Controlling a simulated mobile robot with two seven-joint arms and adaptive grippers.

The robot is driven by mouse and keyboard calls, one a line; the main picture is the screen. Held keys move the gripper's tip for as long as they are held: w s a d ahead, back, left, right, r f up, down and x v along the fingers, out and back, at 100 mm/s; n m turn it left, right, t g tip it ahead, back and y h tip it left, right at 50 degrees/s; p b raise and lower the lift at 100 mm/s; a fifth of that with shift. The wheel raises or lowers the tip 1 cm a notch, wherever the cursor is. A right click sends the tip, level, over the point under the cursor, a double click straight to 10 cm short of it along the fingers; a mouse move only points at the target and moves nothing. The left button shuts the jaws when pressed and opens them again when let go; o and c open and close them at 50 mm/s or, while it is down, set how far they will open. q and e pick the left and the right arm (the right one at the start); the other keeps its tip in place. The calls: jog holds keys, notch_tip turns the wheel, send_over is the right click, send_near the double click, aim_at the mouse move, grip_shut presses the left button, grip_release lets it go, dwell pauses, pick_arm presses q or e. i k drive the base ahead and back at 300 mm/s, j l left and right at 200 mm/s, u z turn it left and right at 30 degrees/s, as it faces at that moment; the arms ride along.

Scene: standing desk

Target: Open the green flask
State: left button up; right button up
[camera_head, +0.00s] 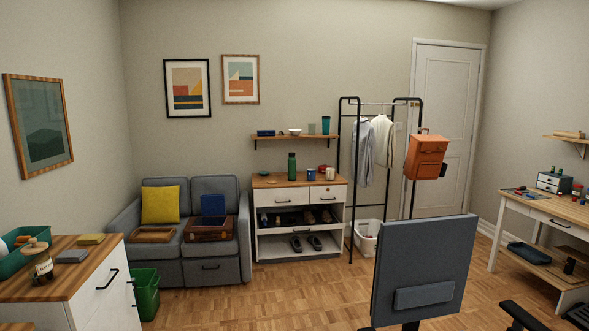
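A tall green flask (292,167) stands upright on the wooden top of a white cabinet (337,195) against the back wall. Its top looks dark, but it is too small to tell whether a lid is on. Neither of my grippers is in view.
A grey office chair (428,255) stands in front, right of centre. A white mug (330,174) and another cup stand beside the flask. A grey sofa (187,263) is left of the cabinet, a clothes rack (351,190) right of it. Parquet floor (270,300) is clear before them.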

aim_at(292, 161)
jog(key=i+j+u, duration=0.3)
jog(key=i, duration=0.25)
jog(key=i+j+u, duration=0.1)
jog(key=i, duration=0.35)
jog(key=i+j+u, duration=0.1)
jog(key=i+j, duration=0.15)
jog(key=i, duration=0.2)
jog(key=i+j, duration=0.1)
jog(key=i, duration=0.35)
jog(key=i+z, duration=0.25)
jog(key=i, duration=0.45)
jog(key=i+j+z, duration=0.2)
jog(key=i, duration=0.5)
jog(key=i+l+z, duration=0.1)
jog(key=i+z, duration=0.15)
jog(key=i, duration=0.45)
jog(key=i+z, duration=0.25)
jog(key=i, duration=0.4)
